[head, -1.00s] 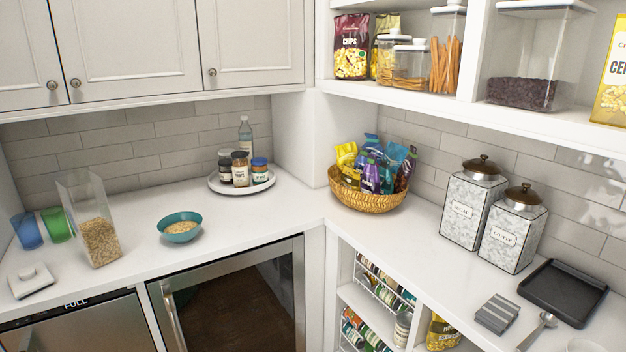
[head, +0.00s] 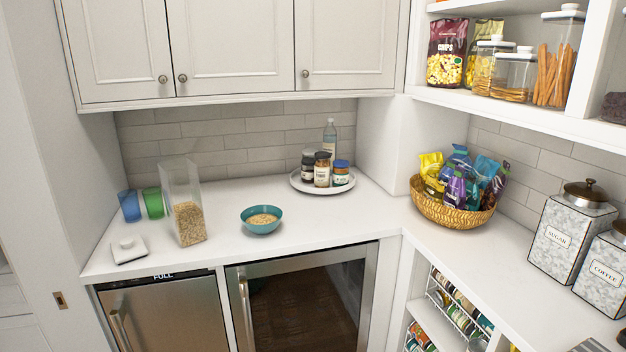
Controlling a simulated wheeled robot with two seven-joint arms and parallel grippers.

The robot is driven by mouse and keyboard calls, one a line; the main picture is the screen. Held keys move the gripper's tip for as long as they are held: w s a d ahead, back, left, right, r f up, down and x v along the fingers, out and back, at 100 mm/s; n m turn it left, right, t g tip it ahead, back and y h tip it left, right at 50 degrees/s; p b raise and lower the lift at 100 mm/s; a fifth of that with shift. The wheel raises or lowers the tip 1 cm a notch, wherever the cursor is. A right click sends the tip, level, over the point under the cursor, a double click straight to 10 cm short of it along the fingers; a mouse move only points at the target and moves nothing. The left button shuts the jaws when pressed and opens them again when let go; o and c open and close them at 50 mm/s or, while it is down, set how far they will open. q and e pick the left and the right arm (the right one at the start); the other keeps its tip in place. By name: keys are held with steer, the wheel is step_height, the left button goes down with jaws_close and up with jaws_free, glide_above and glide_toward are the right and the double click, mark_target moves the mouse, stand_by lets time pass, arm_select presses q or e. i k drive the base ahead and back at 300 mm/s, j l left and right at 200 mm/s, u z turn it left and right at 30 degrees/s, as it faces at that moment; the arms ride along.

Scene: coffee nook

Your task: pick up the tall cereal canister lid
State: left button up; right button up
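The tall cereal canister (head: 187,222) stands without a lid on the left part of the white counter, partly filled with cereal. A white square lid with a round knob (head: 128,248) lies flat on the counter to the left of the canister, near the front left edge. Neither of my grippers shows in the head view.
A blue cup (head: 129,206) and a green cup (head: 153,202) are behind the lid. A teal bowl of cereal (head: 261,219) is right of the canister. A white round tray (head: 299,183) holds several jars and a bottle. A wicker basket (head: 451,213) stands at the corner.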

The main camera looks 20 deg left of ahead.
mark_target(132, 248)
steer(key=u, duration=1.55)
